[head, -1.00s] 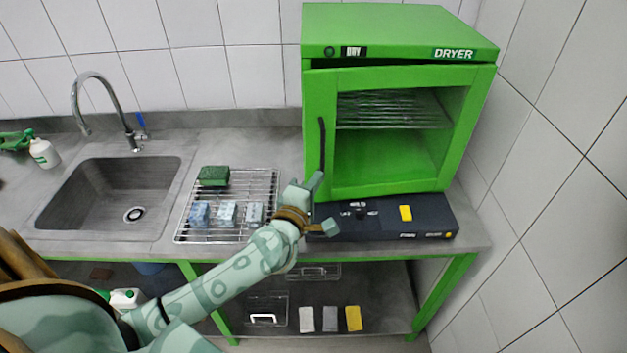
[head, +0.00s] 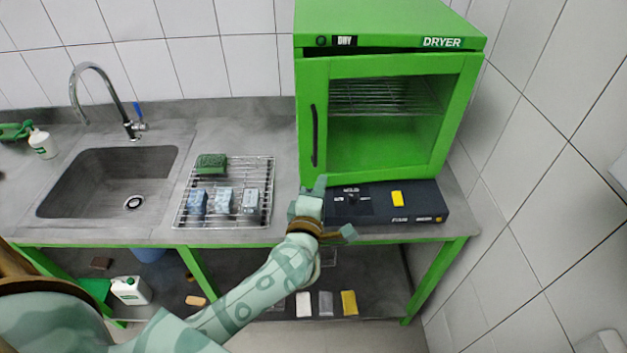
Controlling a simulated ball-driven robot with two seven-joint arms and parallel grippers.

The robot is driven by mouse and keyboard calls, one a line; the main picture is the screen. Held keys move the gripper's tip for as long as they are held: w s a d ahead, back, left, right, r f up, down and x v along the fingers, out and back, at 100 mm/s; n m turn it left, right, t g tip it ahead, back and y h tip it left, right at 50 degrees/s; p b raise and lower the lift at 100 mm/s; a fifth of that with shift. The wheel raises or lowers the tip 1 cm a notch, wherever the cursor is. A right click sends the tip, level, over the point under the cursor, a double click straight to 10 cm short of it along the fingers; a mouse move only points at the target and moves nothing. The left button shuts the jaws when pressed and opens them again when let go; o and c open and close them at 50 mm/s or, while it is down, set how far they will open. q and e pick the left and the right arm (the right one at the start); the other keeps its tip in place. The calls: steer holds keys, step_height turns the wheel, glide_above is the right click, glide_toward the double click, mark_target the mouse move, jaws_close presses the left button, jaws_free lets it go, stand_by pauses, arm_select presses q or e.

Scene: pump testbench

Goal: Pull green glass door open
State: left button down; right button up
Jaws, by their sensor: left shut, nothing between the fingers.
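The green dryer (head: 390,42) stands on the right of the counter. Its green-framed glass door (head: 385,146) faces me, with a dark gap along its top edge. I cannot tell whether it is fully closed or slightly ajar. A dark vertical handle (head: 314,136) is on the door's left side. My left gripper (head: 318,185) is shut and empty, just below the handle's lower end and in front of the door's bottom left corner. It appears apart from the handle. My right gripper is not in view.
A wire rack (head: 262,172) with sponges and a sink (head: 75,190) are to the left. Several blocks lie on the lower shelf. A tiled wall (head: 540,180) bounds the right side.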

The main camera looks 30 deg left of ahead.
arm_select(q)
steer(key=shift+s+d+y, duration=0.3)
steer(key=shift+s+d, duration=0.1)
steer(key=shift+d, duration=0.1)
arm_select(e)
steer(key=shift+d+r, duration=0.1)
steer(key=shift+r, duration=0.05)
arm_select(q)
steer(key=shift+d, duration=0.1)
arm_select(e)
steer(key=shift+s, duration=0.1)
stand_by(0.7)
